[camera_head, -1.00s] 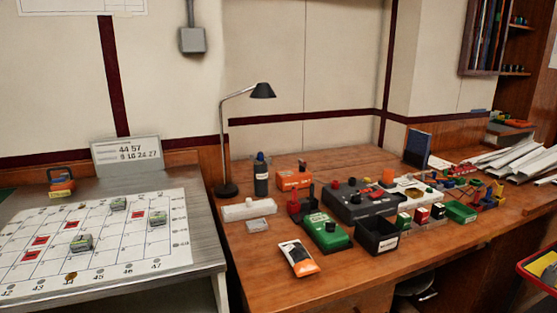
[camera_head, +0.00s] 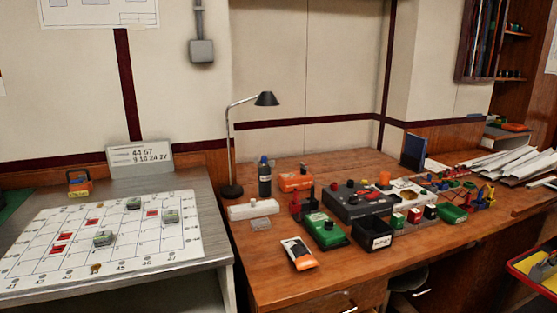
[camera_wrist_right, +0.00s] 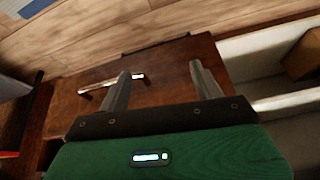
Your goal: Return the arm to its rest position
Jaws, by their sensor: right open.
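My right gripper (camera_wrist_right: 160,85) shows in the right wrist view with its two grey fingers spread apart and nothing between them. Beyond the fingers is a brown wooden drawer front with a metal handle (camera_wrist_right: 118,84); the fingers look apart from it. Neither arm nor gripper shows in the head view, and my left gripper is in no view.
A wooden workbench (camera_head: 275,285) holds a black lamp (camera_head: 266,99), a black bin (camera_head: 372,236), a green device (camera_head: 326,231) and other parts. A grid board (camera_head: 140,245) with several green and red blocks lies on the left table. A red-yellow tray (camera_head: 530,270) stands at right.

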